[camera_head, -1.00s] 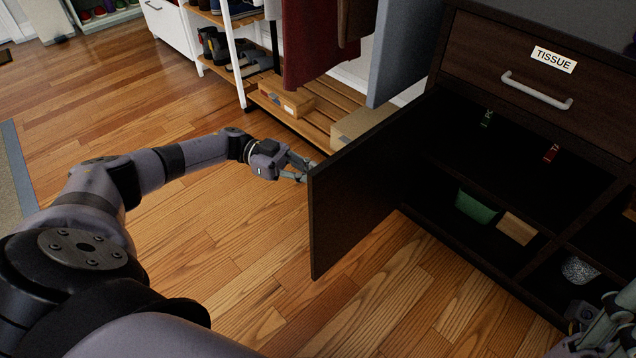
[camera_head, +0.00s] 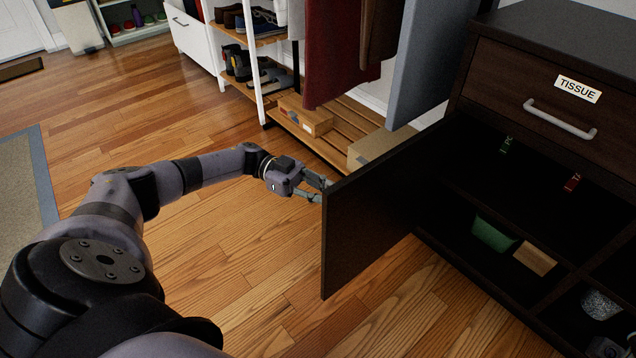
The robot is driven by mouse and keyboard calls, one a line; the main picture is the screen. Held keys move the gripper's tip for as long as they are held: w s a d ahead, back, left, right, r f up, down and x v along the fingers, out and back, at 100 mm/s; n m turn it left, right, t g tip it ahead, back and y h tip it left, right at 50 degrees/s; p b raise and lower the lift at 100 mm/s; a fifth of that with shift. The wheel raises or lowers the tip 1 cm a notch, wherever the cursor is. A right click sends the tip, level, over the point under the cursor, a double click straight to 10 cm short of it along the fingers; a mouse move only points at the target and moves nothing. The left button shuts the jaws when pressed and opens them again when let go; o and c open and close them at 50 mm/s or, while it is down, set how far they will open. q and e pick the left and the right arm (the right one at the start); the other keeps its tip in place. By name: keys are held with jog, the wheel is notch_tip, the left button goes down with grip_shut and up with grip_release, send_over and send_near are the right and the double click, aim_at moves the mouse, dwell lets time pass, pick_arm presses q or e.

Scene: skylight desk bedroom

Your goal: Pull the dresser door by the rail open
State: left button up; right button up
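The dark brown dresser door (camera_head: 372,222) stands swung wide open from the dresser (camera_head: 530,22), with its free edge toward me. Its outer face, on the left, is turned away, so any handle there is hidden. My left gripper (camera_head: 322,191) is at the far upper side of the door's free edge. Its fingertips reach behind the door, so I cannot tell whether they hold anything. My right gripper is not clearly visible; only a small grey part of mine shows at the bottom right corner.
Inside the dresser are a green box (camera_head: 493,235), a tan block (camera_head: 535,259) and a speckled item (camera_head: 600,304). A drawer labelled TISSUE (camera_head: 578,89) is shut above. A clothes rack with boxes (camera_head: 305,116) stands behind the door.

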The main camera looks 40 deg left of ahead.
pick_arm(q)
jog(key=a, duration=1.1)
jog(key=shift+s+a, duration=0.4)
jog(key=shift+s, duration=0.05)
jog(key=shift+a, duration=0.1)
